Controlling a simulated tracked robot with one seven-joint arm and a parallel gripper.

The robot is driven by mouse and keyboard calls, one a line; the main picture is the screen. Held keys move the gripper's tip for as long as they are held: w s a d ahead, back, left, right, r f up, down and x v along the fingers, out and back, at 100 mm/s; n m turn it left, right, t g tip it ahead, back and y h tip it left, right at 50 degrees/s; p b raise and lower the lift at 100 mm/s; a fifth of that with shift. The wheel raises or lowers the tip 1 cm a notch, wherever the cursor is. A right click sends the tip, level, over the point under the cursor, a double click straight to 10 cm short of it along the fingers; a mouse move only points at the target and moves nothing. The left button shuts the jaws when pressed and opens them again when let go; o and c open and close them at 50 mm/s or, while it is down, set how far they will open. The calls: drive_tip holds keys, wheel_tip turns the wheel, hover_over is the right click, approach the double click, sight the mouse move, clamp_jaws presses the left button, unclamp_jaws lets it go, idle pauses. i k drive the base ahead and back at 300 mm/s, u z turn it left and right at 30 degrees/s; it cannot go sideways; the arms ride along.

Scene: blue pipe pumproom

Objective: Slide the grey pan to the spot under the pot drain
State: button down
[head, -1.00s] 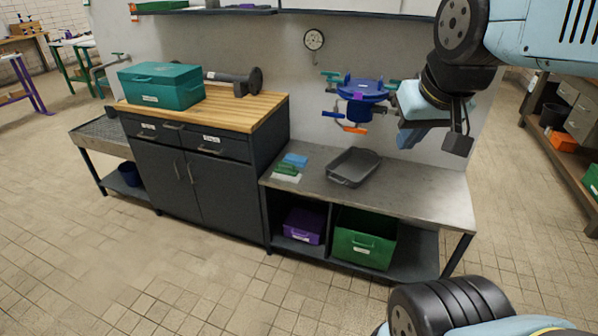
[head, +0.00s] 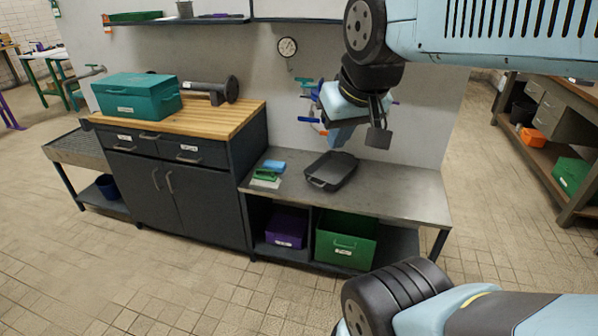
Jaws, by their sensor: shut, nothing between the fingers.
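The grey pan (head: 331,170) is a dark, shallow rectangular pan lying flat on the metal bench top (head: 395,190), right of some small coloured blocks. The blue pot on the wall behind is mostly hidden by my gripper; only its blue lever (head: 308,119) and an orange handle (head: 323,131) show at its left. The drain outlet itself cannot be made out. My gripper (head: 378,137) is shut and empty, pointing down. In the picture it is above and to the right of the pan, apart from it.
A purple bin (head: 286,228) and a green bin (head: 345,241) sit on the shelf below. Blue and green blocks (head: 269,172) lie left of the pan. A wooden-topped cabinet (head: 205,125) carries a teal box (head: 137,97). The bench's right part is clear.

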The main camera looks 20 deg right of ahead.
sight(331, 170)
drive_tip(key=i, duration=0.95)
drive_tip(key=z, duration=0.05)
